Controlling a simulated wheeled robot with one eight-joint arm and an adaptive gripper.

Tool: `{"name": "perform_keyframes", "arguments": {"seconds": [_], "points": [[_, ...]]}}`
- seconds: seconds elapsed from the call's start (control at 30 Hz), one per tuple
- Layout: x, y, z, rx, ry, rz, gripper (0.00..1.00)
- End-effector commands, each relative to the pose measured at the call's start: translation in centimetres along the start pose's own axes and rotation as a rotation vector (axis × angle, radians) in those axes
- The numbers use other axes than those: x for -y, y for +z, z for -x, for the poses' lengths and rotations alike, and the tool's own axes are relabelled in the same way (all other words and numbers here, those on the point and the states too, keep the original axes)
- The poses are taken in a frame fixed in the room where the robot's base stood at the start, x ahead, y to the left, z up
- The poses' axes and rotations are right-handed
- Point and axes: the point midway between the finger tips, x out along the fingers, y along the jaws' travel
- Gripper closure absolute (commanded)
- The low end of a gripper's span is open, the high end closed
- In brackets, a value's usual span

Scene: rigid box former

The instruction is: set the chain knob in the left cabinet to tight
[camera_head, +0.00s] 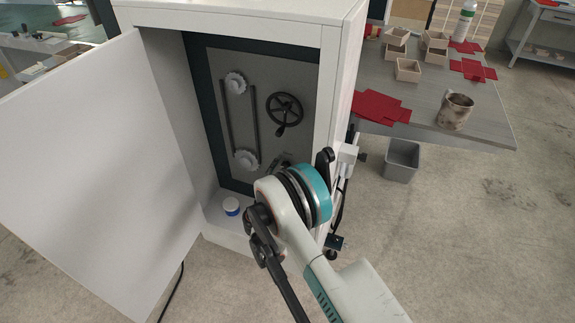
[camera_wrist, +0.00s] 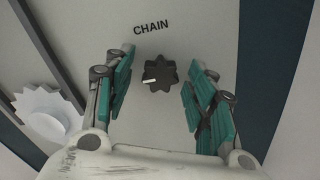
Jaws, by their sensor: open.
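The chain knob (camera_wrist: 163,70) is a dark, lobed knob on the grey panel, under the word CHAIN, in the wrist view. Its white pointer mark is toward the left in that view. My gripper (camera_wrist: 158,88) is open, with one teal-padded finger to each side of the knob and a visible gap on both sides. I cannot tell how far the fingertips are from the panel. In the head view the left cabinet (camera_head: 235,20) stands with its door open, and my arm covers the lower right of the panel, where the knob does not show clearly.
The panel also carries two pale sprockets (camera_head: 235,84) joined by a chain and a black handwheel (camera_head: 285,113). The open white door (camera_head: 95,170) bounds the left. A table (camera_head: 430,100) stands at right.

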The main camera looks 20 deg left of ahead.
Motion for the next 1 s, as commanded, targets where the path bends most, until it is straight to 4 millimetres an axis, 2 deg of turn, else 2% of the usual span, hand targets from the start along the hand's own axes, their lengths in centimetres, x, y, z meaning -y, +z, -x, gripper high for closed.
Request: {"name": "perform_keyframes", "arguments": {"seconds": [0.17, 0.37, 0.73, 1.0], "points": [[-0.01, 0.01, 0.00, 0.000, 0.000, 0.000, 0.49], [0.00, 0.01, -0.01, 0.000, 0.000, 0.000, 0.92], [0.00, 0.02, -0.03, 0.000, 0.000, -0.029, 0.94], [-0.01, 0.02, -0.02, 0.000, 0.000, -0.176, 0.94]]}}
